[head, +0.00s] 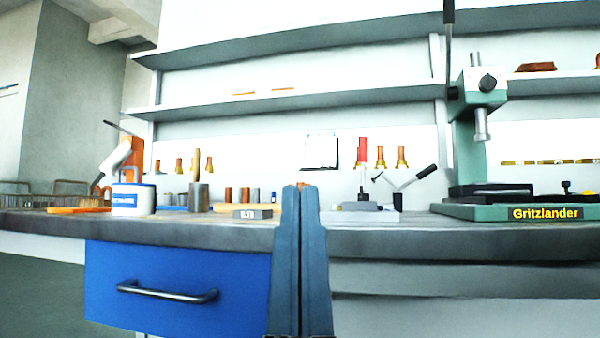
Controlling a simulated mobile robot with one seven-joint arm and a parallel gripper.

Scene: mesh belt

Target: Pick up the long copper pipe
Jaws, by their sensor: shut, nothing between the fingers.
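My gripper (303,190) stands upright in the middle of the head view, its two blue-grey fingers shut and empty in front of the workbench edge. Several short upright copper-coloured cylinders (245,195) stand on the bench to the left of the fingertips. A small copper-coloured bit shows just behind the fingertips, mostly hidden by them. Two thin copper-coloured pieces (283,89) lie on the middle shelf. I cannot tell which of these, if any, is the long copper pipe.
The workbench (190,228) has a blue drawer (180,285) below it. A green press (468,150) stands at the right. A white-and-blue tub (132,198), a grey block (252,214) and a small vise-like tool (365,207) stand on the bench.

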